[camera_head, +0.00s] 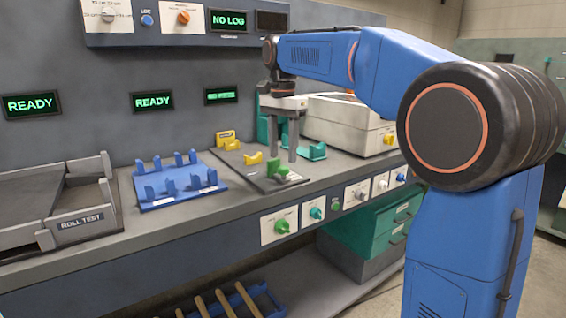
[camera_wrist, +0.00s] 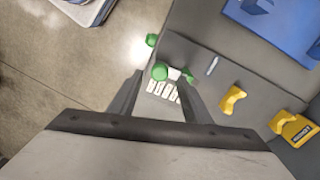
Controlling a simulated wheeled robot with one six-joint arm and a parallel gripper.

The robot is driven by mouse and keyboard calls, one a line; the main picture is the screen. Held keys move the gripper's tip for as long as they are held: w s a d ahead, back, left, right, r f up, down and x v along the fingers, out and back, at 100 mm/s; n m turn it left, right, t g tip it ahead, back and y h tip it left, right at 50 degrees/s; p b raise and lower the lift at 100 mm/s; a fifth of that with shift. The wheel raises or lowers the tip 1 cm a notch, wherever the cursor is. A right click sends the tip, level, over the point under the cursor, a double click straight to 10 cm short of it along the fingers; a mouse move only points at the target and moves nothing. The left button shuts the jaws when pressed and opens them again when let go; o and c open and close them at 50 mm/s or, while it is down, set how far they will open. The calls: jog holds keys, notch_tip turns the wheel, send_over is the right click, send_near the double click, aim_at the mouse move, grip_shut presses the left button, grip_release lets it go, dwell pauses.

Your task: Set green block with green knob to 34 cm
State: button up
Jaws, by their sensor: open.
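The green block with its green knob (camera_head: 279,170) sits on the grey scale plate on the bench. In the wrist view the round green knob (camera_wrist: 160,72) shows with part of the green block (camera_wrist: 189,79) beside it. White number tags (camera_wrist: 163,89) lie next to it, too small to read, so I cannot tell its setting. My gripper (camera_head: 283,160) points down over the block, its two fingers apart. In the wrist view my gripper (camera_wrist: 163,76) has the knob between its fingertips in the picture; I see no clear contact.
Yellow supports (camera_head: 253,158) stand just left of the green block. Further left are a blue rack (camera_head: 183,200) and a roll test tray (camera_head: 85,225). A teal bracket (camera_head: 318,151) and a white machine (camera_head: 345,125) stand right. A front-panel green knob (camera_head: 282,227) sits below.

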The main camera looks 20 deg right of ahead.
aim_at(283, 168)
jog(key=shift+f, duration=1.9)
